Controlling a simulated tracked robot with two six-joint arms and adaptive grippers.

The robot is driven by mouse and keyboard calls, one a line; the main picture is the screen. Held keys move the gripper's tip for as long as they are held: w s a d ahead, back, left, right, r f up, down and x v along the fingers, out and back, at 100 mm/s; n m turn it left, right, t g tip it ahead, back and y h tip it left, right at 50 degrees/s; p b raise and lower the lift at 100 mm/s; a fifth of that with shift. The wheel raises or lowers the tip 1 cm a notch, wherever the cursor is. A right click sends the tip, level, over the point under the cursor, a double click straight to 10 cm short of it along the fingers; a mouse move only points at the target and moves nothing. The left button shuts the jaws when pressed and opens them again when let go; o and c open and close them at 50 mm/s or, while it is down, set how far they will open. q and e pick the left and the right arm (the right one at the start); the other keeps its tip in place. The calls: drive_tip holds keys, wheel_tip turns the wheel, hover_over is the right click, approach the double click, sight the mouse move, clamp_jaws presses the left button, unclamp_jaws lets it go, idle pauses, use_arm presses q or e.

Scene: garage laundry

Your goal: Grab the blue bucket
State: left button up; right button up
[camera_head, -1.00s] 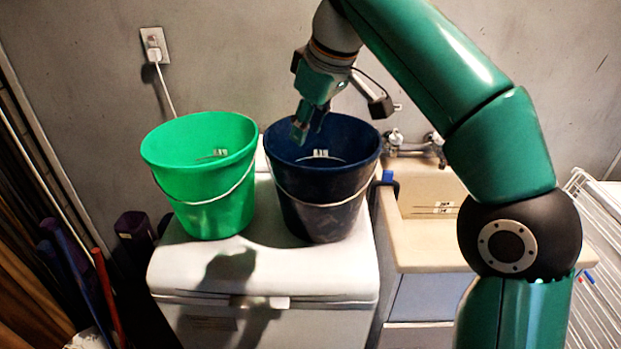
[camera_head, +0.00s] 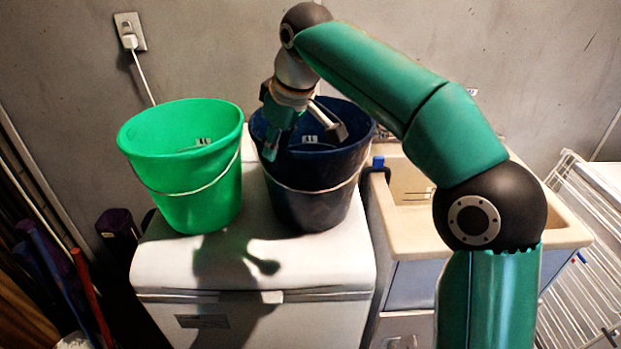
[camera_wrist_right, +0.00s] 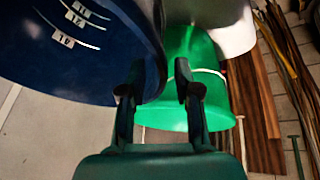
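The dark blue bucket (camera_head: 318,207) stands upright on the white lid of the appliance, with its wire handle hanging down the front. My right gripper (camera_head: 271,142) is at the left side of its rim, fingers pointing down. In the right wrist view, the two fingers (camera_wrist_right: 160,75) are apart. The blue bucket's wall (camera_wrist_right: 75,75) fills the left, and its rim edge appears between the fingers. I cannot tell whether either finger touches it. My left gripper is in no view.
A bright green bucket (camera_head: 190,190) stands just left of the blue one. The white appliance (camera_head: 255,275) supports both. A sink (camera_head: 420,215) is to the right, with a white rack (camera_head: 590,240) beyond it. A plug (camera_head: 130,40) is on the wall.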

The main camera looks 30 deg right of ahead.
drive_tip(key=x, duration=0.5)
drive_tip(key=shift+w+d, duration=0.2)
drive_tip(key=shift+w, duration=0.05)
clamp_jaws()
